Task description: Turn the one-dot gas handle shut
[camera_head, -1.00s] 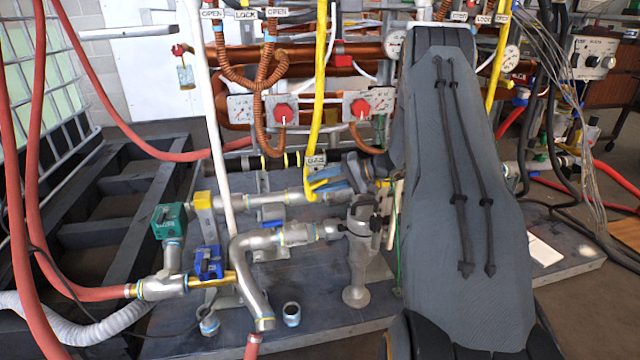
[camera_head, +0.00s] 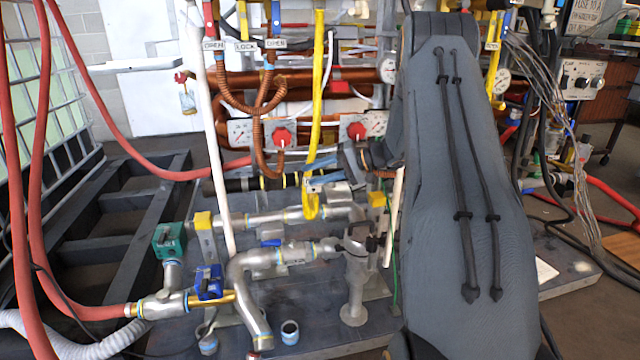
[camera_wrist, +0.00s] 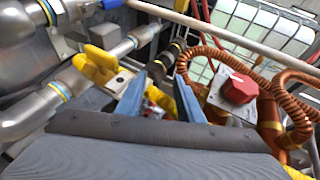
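A yellow handle-like piece (camera_head: 311,207) sits at the lower end of the yellow gas line (camera_head: 317,80) in the head view, just below my gripper (camera_head: 308,176). In the wrist view a yellow handle (camera_wrist: 97,65) sits on a metal pipe, left of my gripper (camera_wrist: 158,92). I cannot tell if both are the same piece. My blue-grey fingers stand apart, and no object is clearly clamped between them. Small yellow and red parts show behind the gap.
A red knob (camera_wrist: 240,89) on a plate and coiled copper tubing (camera_wrist: 205,54) lie close right of my fingers in the wrist view. Metal pipes (camera_head: 268,259) run below the gripper. A white pole (camera_head: 210,130) stands to the left. My arm hides much of the right side.

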